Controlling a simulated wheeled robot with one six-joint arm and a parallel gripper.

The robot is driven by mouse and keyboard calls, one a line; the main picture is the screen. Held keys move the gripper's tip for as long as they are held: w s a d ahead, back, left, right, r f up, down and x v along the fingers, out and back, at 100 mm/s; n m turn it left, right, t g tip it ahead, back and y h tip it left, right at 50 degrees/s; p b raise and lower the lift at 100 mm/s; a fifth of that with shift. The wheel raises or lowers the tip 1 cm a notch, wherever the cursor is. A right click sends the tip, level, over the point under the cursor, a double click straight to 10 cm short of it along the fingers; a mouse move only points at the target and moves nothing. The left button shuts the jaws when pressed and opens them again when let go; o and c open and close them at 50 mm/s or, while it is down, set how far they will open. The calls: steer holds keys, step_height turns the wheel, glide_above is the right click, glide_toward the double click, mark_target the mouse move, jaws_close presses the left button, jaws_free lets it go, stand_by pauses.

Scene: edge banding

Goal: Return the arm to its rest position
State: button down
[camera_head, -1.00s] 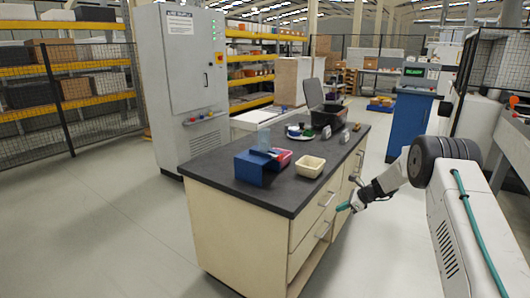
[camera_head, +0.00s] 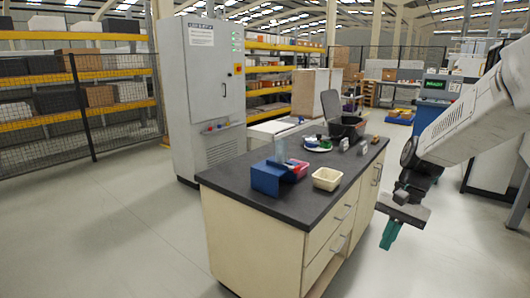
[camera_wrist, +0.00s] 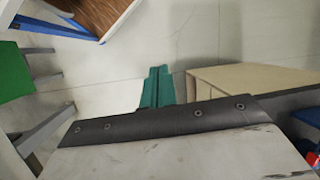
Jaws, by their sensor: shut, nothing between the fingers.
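My gripper (camera_head: 390,233) hangs at the right of the head view, its green fingers pointing down beside the right side of the workbench. It is shut and empty, apart from the bench and over open floor. My arm comes in from the right edge and bends down at the wrist. In the wrist view the green fingers (camera_wrist: 157,88) lie close together past a dark plate, with pale floor beyond them.
The workbench (camera_head: 240,184) bears a blue holder (camera_head: 265,177), a cream bin (camera_head: 327,179), a black bin and small items. A grey cabinet (camera_head: 205,90) stands behind it. Fencing and shelves line the back left. The floor at the left is clear.

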steer(key=s+a+r+n+t+h, duration=0.1)
steer(key=s+r+n, duration=0.2)
steer(key=s, duration=0.9)
steer(key=s+a+r+n+t+h, duration=0.1)
steer(key=s+r, duration=0.5)
steer(key=s, duration=0.6)
steer(key=shift+s+a+n+t+h, duration=0.15)
steer(key=shift+s+n+t+h, duration=0.25)
steer(key=shift+n+t+h, duration=0.55)
steer(key=shift+r+g, duration=0.1)
steer(key=shift+g, duration=0.15)
